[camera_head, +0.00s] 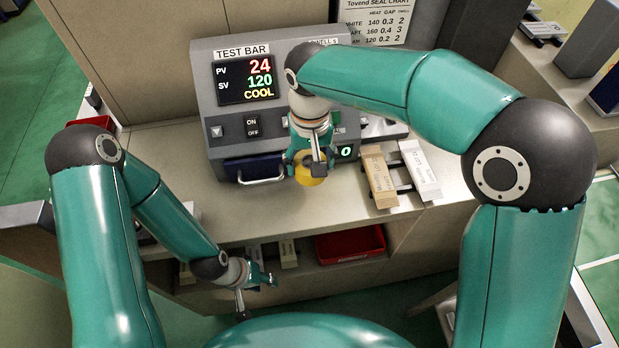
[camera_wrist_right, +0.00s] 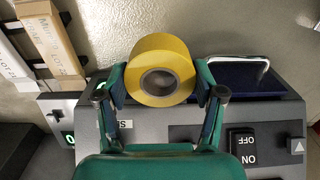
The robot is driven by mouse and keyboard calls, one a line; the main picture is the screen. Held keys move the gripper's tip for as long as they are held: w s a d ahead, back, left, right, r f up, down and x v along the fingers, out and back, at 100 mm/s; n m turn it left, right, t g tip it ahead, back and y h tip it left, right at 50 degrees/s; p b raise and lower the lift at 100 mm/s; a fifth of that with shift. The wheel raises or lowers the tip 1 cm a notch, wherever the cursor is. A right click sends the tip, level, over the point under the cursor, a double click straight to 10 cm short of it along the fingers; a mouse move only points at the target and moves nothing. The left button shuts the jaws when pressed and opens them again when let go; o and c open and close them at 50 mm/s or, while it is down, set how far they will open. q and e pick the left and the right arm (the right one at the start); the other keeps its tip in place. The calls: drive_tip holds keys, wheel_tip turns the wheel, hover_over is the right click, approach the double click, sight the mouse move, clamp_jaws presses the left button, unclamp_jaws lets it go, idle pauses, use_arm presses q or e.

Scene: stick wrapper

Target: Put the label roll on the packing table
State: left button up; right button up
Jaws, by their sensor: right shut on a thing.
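A yellow roll (camera_head: 311,178), which I take for the label roll, is in my right gripper (camera_head: 308,160), above the beige worktop in front of the grey machine. In the right wrist view the roll (camera_wrist_right: 160,52) sits between the two fingers of the right gripper (camera_wrist_right: 160,80), one on each side, its dark hole facing the camera. My left gripper (camera_head: 257,292) is empty, its fingers apart, low in front of the worktop's front edge. Beige worktops show at the middle (camera_head: 245,217) and far right (camera_head: 545,65); I cannot tell which is the packing table.
The grey machine (camera_head: 225,122) with a display stands behind the roll. Two long boxes, one tan (camera_head: 379,178) and one white (camera_head: 419,170), lie on a rack to its right. A red tray (camera_head: 350,245) sits on the lower shelf. The worktop's front left is clear.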

sight(310, 191)
drive_tip(key=shift+f, duration=3.45)
drive_tip(key=o, duration=0.9)
